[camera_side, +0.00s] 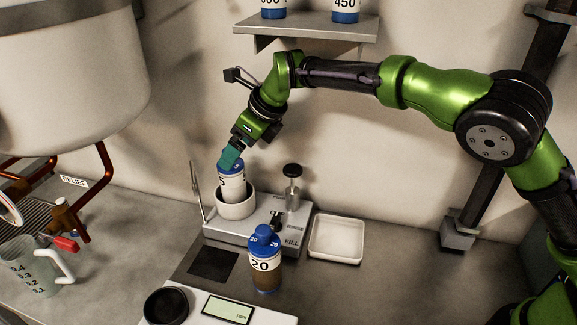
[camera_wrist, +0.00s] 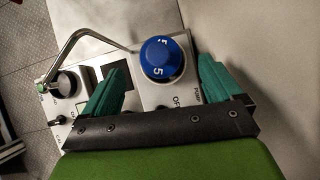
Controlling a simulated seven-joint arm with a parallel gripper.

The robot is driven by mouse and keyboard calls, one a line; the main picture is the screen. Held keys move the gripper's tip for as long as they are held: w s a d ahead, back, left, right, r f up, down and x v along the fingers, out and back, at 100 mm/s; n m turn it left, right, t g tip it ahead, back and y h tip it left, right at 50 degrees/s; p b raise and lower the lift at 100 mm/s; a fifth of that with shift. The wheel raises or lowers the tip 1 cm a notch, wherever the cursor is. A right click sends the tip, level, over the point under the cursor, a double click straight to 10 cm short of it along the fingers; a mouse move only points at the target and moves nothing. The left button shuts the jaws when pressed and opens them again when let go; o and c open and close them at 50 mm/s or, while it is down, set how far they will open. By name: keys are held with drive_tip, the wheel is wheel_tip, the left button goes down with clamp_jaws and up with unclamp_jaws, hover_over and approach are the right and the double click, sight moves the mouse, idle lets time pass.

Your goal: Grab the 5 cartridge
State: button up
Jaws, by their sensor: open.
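The 5 cartridge (camera_side: 231,185) has a white body, a blue cap and a dark 5. It stands roughly upright in a round white cup (camera_side: 235,206) on the fill unit, its lower part hidden by the cup wall. In the wrist view its blue cap (camera_wrist: 162,58) shows a white 5 and lies between the lines of the two fingers, near their tips. My gripper (camera_side: 230,157) is open and empty, tilted down at the cap from above. The near teal finger covers part of the cap in the side view, so contact cannot be told.
The fill unit (camera_side: 256,239) carries a black-topped knob (camera_side: 292,171) and a bent metal rod (camera_side: 198,190). A 20 bottle (camera_side: 265,265) stands in front. A white tray (camera_side: 336,239) lies right. A measuring jug (camera_side: 28,268) is at left. A shelf (camera_side: 316,29) holds two more cartridges.

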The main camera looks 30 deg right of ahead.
sight(232, 179)
drive_tip(key=shift+m+h, duration=0.3)
drive_tip(key=shift+m, duration=0.3)
drive_tip(key=x, duration=0.6)
drive_tip(key=shift+a+f, duration=0.2)
drive_tip(key=shift+f, duration=0.2)
